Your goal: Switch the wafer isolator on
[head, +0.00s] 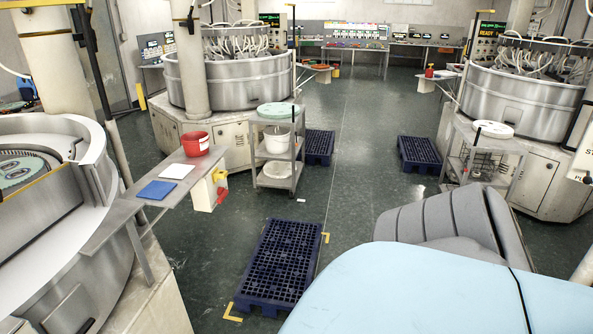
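No label reading wafer isolator can be made out. A pale box (205,194) with a yellow part and a red part (221,195) hangs at the end of the grey shelf (109,225) on the left; it looks like a switch, but I cannot tell its setting. A white panel (582,138) with partly cut-off lettering is at the right edge; I cannot tell what it controls. Neither of my grippers is in view.
The shelf carries a red bucket (196,146), a white pad (177,171) and a blue pad (156,190). A blue pallet (277,265) lies on the floor before a trolley (277,180). Large round machines stand left and right. The central aisle (355,190) is clear.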

